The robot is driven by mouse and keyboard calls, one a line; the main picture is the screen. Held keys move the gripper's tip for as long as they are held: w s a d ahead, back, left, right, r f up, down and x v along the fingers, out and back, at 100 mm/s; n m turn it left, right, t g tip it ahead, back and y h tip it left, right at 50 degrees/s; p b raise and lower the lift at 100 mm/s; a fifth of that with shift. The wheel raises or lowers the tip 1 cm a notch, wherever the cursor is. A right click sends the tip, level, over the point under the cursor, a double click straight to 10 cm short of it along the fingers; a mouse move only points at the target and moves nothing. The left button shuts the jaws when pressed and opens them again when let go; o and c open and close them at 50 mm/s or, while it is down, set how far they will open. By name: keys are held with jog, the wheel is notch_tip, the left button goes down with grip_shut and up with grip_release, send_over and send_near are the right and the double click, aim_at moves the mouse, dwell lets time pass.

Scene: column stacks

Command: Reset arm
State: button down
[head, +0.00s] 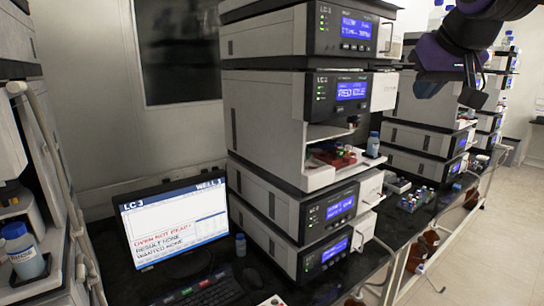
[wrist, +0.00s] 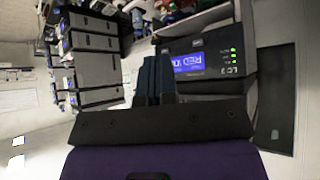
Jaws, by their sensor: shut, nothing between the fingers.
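My arm, purple and black, reaches in at the top right of the head view. My gripper (head: 473,90) hangs in the air in front of the instrument stacks at the right. In the wrist view the two dark fingers of my gripper (wrist: 153,70) are side by side and shut, with nothing seen between them. The nearest column stack (head: 265,130) stands left of my gripper in the head view. Its LC 3 module (wrist: 205,58) shows in the wrist view just beyond and right of the fingers; I see no contact.
An open bay with a red tray (head: 333,154) is in the near stack, with a blue-capped bottle (head: 373,145) beside it. A monitor (head: 178,222) and keyboard (head: 212,291) sit on the black bench. Vial racks (head: 412,200) stand farther right.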

jog(key=s+d+f+g, duration=0.2)
jog(key=s+f+g, duration=0.1)
jog(key=s+f, duration=1.2)
jog(key=s, duration=0.4)
jog(key=shift+s+d+m, duration=0.3)
jog(key=shift+s+d, duration=0.05)
jog(key=shift+d, duration=0.05)
